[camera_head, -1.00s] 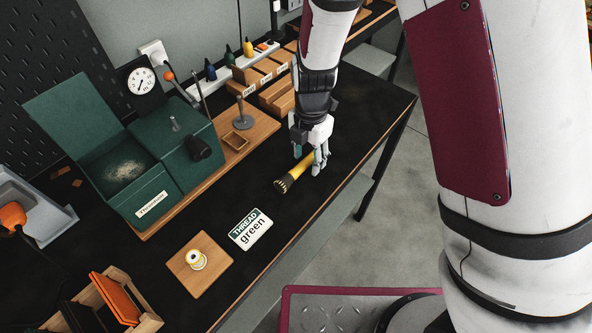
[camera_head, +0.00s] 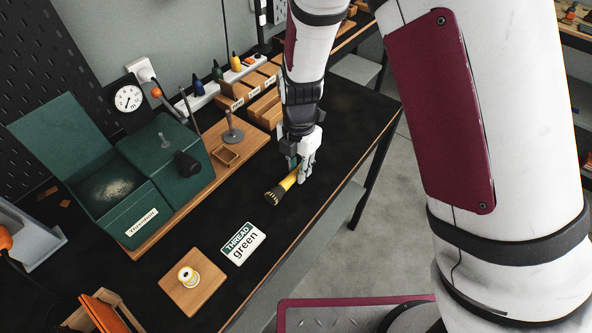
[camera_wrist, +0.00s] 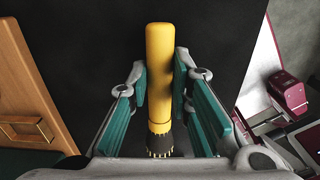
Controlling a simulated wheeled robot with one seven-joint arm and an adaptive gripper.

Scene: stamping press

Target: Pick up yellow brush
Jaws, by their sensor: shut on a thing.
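The yellow brush (camera_head: 286,184) has a yellow handle and a dark bristle end with a gold band. My gripper (camera_head: 304,174) is shut on its handle near the right end of the black bench top. The bristle end sticks out toward the lower left in the head view. In the wrist view the brush (camera_wrist: 159,70) runs lengthwise between the teal finger pads of my gripper (camera_wrist: 160,62), bristles toward the palm. Whether the brush touches the bench is hard to tell.
A wooden board (camera_head: 240,143) with the green press box (camera_head: 165,160) stands at the back left. A "THREAD green" card (camera_head: 243,243) and a thread spool (camera_head: 188,277) on a small wooden square (camera_head: 201,291) lie nearer. Bench around the brush is clear.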

